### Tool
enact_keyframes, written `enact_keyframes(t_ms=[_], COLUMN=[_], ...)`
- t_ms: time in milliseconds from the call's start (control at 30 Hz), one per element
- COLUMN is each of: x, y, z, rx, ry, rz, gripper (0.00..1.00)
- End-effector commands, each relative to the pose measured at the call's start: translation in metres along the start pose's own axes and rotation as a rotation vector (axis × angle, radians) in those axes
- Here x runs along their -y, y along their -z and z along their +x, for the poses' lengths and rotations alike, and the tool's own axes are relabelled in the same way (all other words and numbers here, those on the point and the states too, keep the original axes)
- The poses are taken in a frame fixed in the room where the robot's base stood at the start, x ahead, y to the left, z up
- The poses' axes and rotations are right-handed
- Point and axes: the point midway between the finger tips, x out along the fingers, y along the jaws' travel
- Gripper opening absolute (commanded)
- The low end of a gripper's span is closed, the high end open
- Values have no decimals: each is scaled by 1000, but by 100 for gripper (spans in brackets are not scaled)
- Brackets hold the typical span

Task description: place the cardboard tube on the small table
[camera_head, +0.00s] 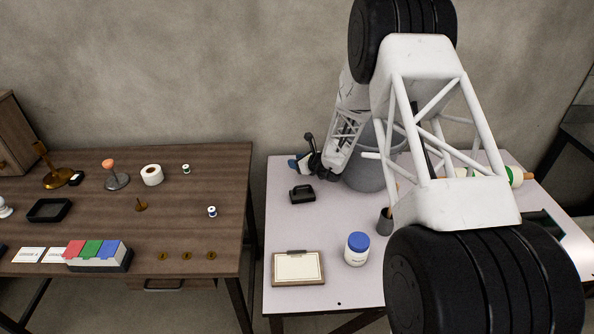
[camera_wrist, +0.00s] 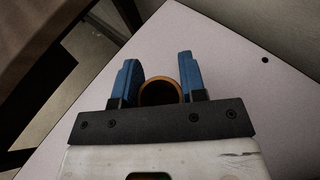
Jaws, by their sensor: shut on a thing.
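The cardboard tube shows end-on as a brown ring (camera_wrist: 160,80) in the wrist view. It sits between the two blue fingers of my gripper (camera_wrist: 157,76), which is shut on it. In the head view my gripper (camera_head: 295,164) is small, near the back left of a light-topped table (camera_head: 285,225). I cannot make out the tube there. In the wrist view the light tabletop (camera_wrist: 230,60) lies beyond the fingers. I cannot tell whether the tube touches the tabletop.
A black case (camera_head: 302,194), a clipboard (camera_head: 298,268), a blue-lidded jar (camera_head: 357,249), a dark cup (camera_head: 385,221) and a grey bin (camera_head: 365,173) stand on the light table. A brown table (camera_head: 190,237) with several objects stands to the left, across a gap. My arm hides much of the right side.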

Motion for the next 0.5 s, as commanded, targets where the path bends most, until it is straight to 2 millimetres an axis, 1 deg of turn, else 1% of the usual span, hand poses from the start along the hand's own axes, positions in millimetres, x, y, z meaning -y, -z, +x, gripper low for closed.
enact_keyframes(t_ms=[300,400,500], x=[0,0,0], y=[32,38,39], z=[13,15,16], rx=[-1,-1,-1], ry=[-1,0,0], rz=[1,0,0], gripper=[17,17,17])
